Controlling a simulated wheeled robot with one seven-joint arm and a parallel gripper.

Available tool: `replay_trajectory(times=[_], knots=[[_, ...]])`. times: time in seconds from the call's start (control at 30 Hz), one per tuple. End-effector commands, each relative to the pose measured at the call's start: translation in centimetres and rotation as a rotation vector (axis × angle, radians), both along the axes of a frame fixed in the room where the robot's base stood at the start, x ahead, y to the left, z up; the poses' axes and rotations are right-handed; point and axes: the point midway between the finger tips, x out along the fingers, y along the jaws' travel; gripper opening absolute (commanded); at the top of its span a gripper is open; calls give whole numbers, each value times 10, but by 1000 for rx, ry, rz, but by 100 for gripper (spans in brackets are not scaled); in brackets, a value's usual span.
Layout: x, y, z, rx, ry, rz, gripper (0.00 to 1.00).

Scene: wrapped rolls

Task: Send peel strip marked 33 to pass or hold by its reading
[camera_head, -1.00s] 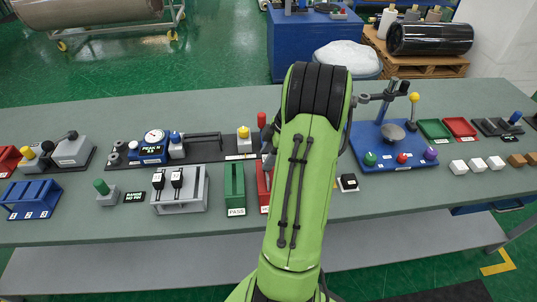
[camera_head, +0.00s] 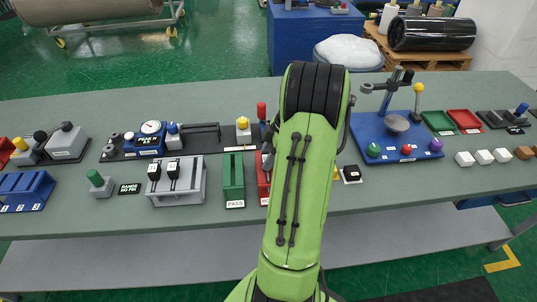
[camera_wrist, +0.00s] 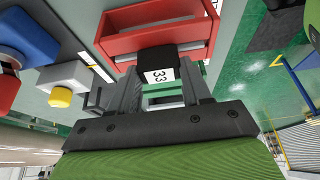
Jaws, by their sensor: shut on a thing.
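The strip marked 33 (camera_wrist: 161,75) shows in the wrist view as a black block with a white label, between my gripper's grey fingers (camera_wrist: 160,82). My gripper is shut on it. A red bin (camera_wrist: 150,40) lies just beyond the block, which overlaps its near wall in the picture. I cannot tell how high it is above the bin. In the head view the red bin (camera_head: 263,186) is mostly hidden by my arm, as is my gripper. The green PASS bin (camera_head: 233,182) stands left of it. The peak gauge (camera_head: 151,139) has a display too small to read surely.
A grey rack (camera_head: 178,190) with two black strips stands left of the PASS bin, near a range sign (camera_head: 130,189). A small black block (camera_head: 351,174) sits right of my arm. A blue stand (camera_head: 398,142) is farther right. The bench front is partly clear.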

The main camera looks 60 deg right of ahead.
Motion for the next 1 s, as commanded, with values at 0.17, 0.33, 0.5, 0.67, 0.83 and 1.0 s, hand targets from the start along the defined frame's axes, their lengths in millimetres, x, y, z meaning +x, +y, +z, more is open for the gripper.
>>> replay_trajectory(times=[0.17, 0.33, 0.5, 0.67, 0.83, 1.0], knots=[[0, 0, 0, 0, 0, 1, 18], [0, 0, 0, 0, 0, 1, 66], [0, 0, 0, 0, 0, 1, 78], [0, 0, 0, 0, 0, 0, 78], [-6, -7, 21, -4, -2, -3, 78], [-20, -19, 68, -5, -3, -2, 78]])
